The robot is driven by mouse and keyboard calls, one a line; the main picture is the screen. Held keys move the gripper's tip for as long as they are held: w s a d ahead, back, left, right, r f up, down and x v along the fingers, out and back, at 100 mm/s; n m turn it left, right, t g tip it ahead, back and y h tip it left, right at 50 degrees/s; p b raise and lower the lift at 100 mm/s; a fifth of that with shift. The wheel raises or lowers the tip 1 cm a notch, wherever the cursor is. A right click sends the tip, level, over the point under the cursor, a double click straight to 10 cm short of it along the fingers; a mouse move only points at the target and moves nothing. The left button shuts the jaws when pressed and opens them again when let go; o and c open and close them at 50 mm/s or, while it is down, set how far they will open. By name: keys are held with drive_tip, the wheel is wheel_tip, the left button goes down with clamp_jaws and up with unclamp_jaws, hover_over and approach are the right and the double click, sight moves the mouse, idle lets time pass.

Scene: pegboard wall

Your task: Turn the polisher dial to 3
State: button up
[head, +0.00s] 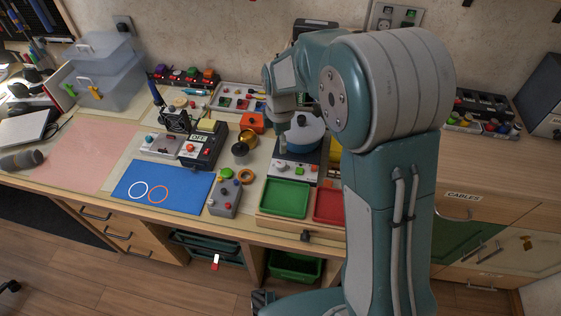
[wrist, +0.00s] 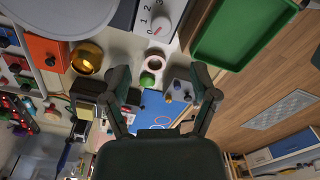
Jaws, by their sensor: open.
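The polisher (head: 303,138) stands at the back of the bench, a round blue-topped wheel over a pale front panel. Its panel shows in the wrist view with a pale round dial (wrist: 161,26) and the printed numbers 0, 1, 2 and 3. A small red mark on the dial appears to lie near 0. My gripper (wrist: 162,74) is open and empty. It is apart from the dial, which shows beyond the fingertips at the top of the wrist view. In the head view my arm stands in front of the polisher's right side and the fingers are hard to make out.
A green tray (head: 286,198) and a red tray (head: 329,204) lie in front of the polisher. A brass cup (head: 248,138), an orange box (head: 252,122) and a grey control box (head: 225,197) stand to its left. A blue mat (head: 160,186) lies farther left.

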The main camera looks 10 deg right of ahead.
sight(281, 163)
wheel_tip(281, 163, down, 10)
idle(0.4)
clamp_jaws()
